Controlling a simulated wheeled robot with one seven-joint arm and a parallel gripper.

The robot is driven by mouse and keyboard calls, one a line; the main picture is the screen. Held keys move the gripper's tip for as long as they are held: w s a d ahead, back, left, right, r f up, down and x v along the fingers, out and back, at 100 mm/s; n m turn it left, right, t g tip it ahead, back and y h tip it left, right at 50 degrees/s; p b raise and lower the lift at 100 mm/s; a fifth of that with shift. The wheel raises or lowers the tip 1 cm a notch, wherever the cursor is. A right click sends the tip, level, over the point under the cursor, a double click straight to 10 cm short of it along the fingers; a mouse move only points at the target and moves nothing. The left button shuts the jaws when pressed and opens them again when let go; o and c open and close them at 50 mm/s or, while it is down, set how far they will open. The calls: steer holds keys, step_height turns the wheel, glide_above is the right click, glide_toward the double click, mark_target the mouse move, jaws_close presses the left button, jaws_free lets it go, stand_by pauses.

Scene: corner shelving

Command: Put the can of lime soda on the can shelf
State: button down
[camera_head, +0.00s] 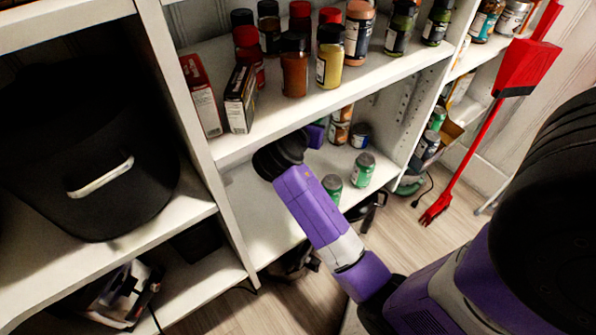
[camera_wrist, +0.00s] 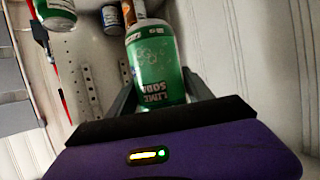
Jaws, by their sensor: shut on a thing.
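My gripper (camera_wrist: 161,90) is shut on a green and white can of lime soda (camera_wrist: 160,72), with one finger on each side of it in the wrist view. The can's label reads "LIME SODA". In the head view, only a purple part of my gripper (camera_head: 317,133) shows, under the middle shelf, and its fingers are hidden. Two green cans show there, one (camera_head: 363,168) to the right and one (camera_head: 332,188) partly behind my arm. I cannot tell whether either is the held one. The lower shelf (camera_head: 258,210) holds cans.
Orange cans (camera_head: 340,127) and a blue can (camera_head: 360,135) stand at the back of the lower shelf. Jars and boxes fill the middle shelf (camera_head: 300,110) above. A perforated side panel (camera_head: 405,105) bounds the right. The lower shelf's left part is bare.

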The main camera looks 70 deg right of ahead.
step_height(320, 180, down, 19)
steer(key=b, duration=0.4)
steer(key=shift+f+b, duration=0.1)
steer(key=shift+b, duration=0.3)
steer(key=shift+f, duration=0.1)
steer(key=c, duration=0.8)
jaws_free()
steer(key=shift+o, duration=0.5)
